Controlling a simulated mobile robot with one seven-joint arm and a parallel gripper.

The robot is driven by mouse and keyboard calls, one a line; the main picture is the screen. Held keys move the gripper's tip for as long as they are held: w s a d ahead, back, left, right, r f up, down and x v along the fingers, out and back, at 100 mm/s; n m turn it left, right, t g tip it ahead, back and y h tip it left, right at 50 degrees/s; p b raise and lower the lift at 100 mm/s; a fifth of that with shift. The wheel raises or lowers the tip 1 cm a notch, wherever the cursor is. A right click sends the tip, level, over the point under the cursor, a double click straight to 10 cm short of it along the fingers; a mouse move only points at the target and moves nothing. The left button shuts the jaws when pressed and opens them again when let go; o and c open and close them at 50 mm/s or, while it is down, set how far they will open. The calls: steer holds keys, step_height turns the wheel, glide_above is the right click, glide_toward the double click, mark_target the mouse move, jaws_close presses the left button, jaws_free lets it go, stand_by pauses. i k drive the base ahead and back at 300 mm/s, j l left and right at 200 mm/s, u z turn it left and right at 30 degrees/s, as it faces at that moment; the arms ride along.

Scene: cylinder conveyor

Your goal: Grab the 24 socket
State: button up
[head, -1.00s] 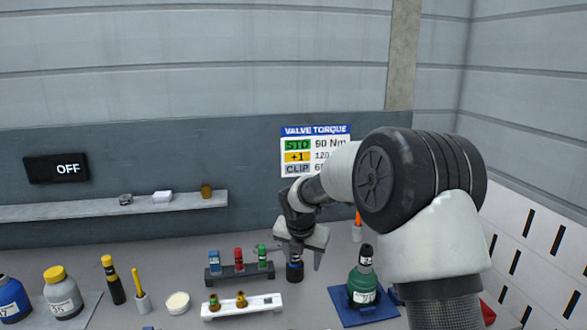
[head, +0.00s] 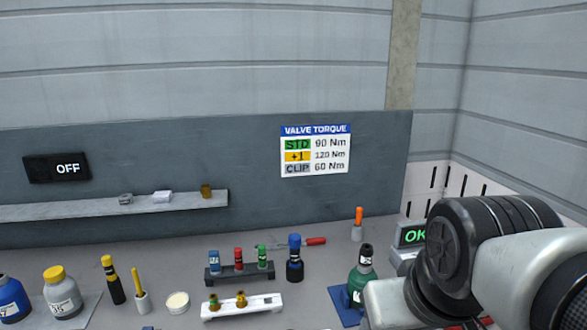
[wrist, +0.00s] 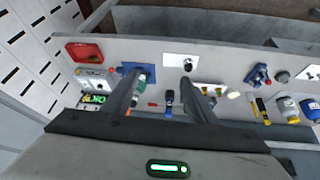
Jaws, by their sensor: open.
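A dark rack (head: 240,275) on the bench holds three small coloured sockets: a blue one (head: 212,260), a red one (head: 238,258) and a green one (head: 263,256). Their markings are too small to read, so I cannot tell which is 24. A dark upright cylinder with a blue top (head: 294,258) stands just right of the rack, and it also shows in the wrist view (wrist: 169,98). My gripper (wrist: 161,66) is open and empty, its fingers spread high above the bench. In the head view only my arm links show, at lower right.
A white rack (head: 262,308) with brass fittings lies in front. A green bottle (head: 362,280) stands on a blue tray (head: 341,305). An OK display (head: 411,236) stands at right. A white dish (head: 177,302) and bottles are left.

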mark_target(366, 251)
steer(key=i+l+z, duration=0.15)
steer(key=i+l, duration=0.5)
steer(key=l, duration=0.15)
